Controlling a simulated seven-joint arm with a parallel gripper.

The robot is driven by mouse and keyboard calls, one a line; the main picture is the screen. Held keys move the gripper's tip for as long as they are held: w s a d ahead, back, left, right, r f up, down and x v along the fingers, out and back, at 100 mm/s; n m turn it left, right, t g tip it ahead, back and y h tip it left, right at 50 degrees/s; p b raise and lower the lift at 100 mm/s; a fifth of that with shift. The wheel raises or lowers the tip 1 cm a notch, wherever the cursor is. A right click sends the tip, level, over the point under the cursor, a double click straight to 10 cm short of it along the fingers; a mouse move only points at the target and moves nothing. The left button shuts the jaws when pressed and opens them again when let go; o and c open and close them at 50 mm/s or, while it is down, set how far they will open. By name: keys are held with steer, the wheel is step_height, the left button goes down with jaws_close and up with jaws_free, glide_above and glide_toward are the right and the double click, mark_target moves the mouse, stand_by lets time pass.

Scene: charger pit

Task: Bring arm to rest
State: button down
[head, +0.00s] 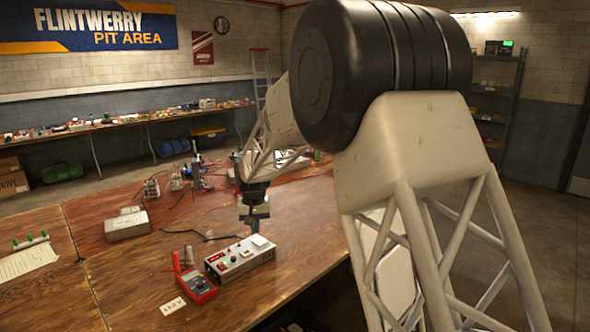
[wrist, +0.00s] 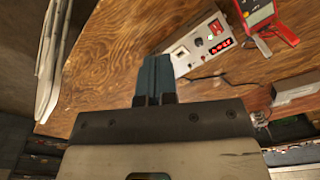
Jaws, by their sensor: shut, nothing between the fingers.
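My gripper (head: 254,216) hangs above the wooden table, behind the charger box in the head view. Its fingers are together and hold nothing; in the wrist view the shut fingers (wrist: 154,78) point up the picture over bare wood. I cannot tell the exact gap between fingers and box.
A red multimeter (head: 198,286) lies left of the charger, with a paper tag (head: 173,307) in front. A grey box (head: 127,227) and a black cable (head: 190,232) are farther left. Bare table (head: 110,270) lies at the front left. A cluttered bench stands along the far wall.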

steer(key=s+d+r+m+t, duration=0.1)
steer(key=s+d+r, duration=0.6)
steer(key=s+d, duration=0.4)
steer(key=s+d+r, duration=0.6)
steer(key=s+d, duration=0.4)
steer(key=s, duration=0.2)
steer(key=s+d+f, duration=0.1)
steer(key=s+d, duration=0.2)
steer(key=s, duration=0.6)
steer(key=s+d+f+m, duration=0.1)
steer(key=s+d, duration=0.3)
steer(key=s, duration=0.6)
steer(key=s+d+t, duration=0.1)
steer(key=s+d, duration=0.2)
steer(key=s, duration=0.6)
steer(key=shift+s+d+f+m, duration=0.2)
steer(key=shift+f+m, duration=0.1)
steer(key=shift+f, duration=0.1)
